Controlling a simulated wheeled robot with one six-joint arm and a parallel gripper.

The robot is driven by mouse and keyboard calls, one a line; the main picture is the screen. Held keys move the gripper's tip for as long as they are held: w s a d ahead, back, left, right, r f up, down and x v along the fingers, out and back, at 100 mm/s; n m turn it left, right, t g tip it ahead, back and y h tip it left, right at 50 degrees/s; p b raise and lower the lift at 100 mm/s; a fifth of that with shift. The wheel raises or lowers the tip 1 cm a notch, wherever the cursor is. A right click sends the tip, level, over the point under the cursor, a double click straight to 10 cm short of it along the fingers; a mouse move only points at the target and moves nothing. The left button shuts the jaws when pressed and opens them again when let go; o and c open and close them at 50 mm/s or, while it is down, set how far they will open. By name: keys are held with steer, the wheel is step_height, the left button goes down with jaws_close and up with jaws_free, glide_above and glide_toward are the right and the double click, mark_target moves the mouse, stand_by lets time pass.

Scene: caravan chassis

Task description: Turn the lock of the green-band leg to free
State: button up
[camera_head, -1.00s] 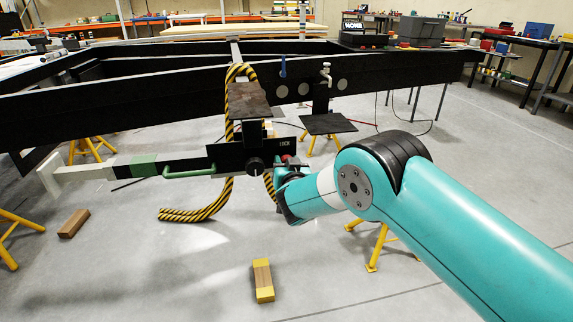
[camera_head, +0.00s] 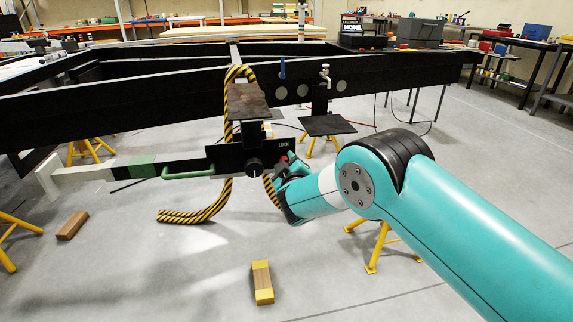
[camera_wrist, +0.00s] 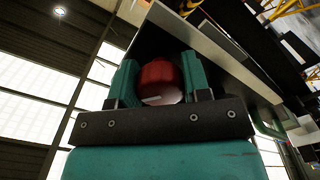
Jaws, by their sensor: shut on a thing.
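The green-band leg (camera_head: 100,171) sticks out to the left from a black housing under the chassis rail. It has a pale end, a green band (camera_head: 143,166) and a green handle (camera_head: 188,172). A black plate on the housing carries the word LOCK (camera_head: 284,144). My gripper (camera_head: 284,164) is at the plate's right end, just below that word. In the wrist view, my gripper's teal fingers (camera_wrist: 158,72) are shut on a red knob (camera_wrist: 159,74), one on each side. The gripper hides most of this knob in the head view.
A yellow-and-black striped hose (camera_head: 205,215) hangs around the housing. A second black foot plate (camera_head: 327,125) is to the right. Yellow stands (camera_head: 380,245) and a yellow-ended wooden block (camera_head: 262,282) are on the floor. The floor in front is mostly clear.

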steer(key=n+p, duration=0.1)
steer(key=n, duration=0.6)
steer(key=shift+r, duration=0.1)
stand_by(0.4)
steer(key=o, duration=0.9)
steer(key=b+v, duration=0.5)
steer(key=v, duration=1.2)
steer(key=shift+s+d, duration=0.1)
steer(key=shift+s, duration=0.15)
